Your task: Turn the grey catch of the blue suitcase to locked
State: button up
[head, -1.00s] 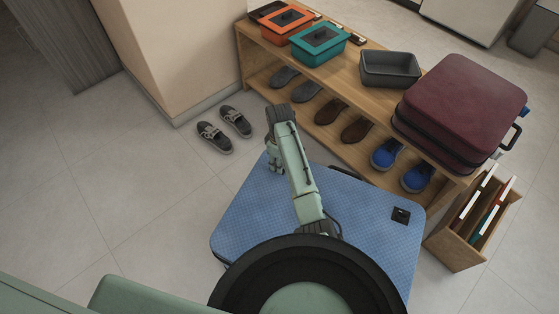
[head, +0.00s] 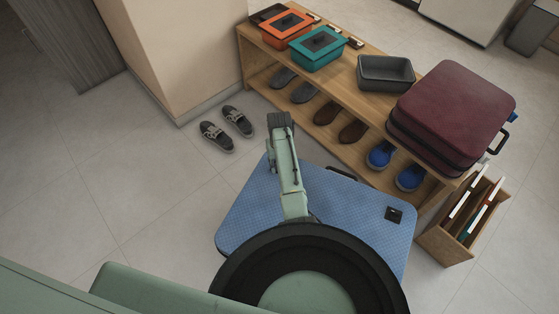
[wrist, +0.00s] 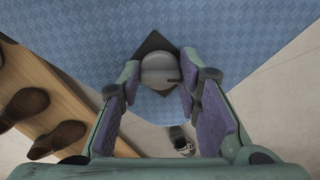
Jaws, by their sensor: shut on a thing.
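The blue suitcase (head: 350,215) lies flat on the floor in front of me, partly hidden by my arm and base. In the wrist view its blue patterned face (wrist: 240,30) fills the top. The grey catch (wrist: 159,66) is a round knob on a black diamond-shaped plate (wrist: 157,41), with a small dark mark at its right side. My gripper (wrist: 160,80) has its two fingers on either side of the catch and is shut on it. In the head view the catch is hidden behind my arm. A second black plate (head: 394,214) is near the suitcase's right corner.
A wooden shoe bench (head: 350,70) with shoes, boxes and a maroon suitcase (head: 453,110) stands just behind. A wooden file holder (head: 445,246) is at the right. Grey shoes (head: 217,136) lie on the floor near the wall corner. Floor to the left is clear.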

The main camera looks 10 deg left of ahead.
jog(key=m+p, duration=0.1)
jog(key=m, duration=0.3)
jog(key=shift+a, duration=0.1)
jog(key=shift+m+p, duration=0.65)
jog(key=shift+m, duration=1.45)
jog(key=o, duration=1.2)
jog(key=shift+c, duration=0.2)
jog(key=shift+r, duration=0.1)
notch_tip(320, 180, up, 12)
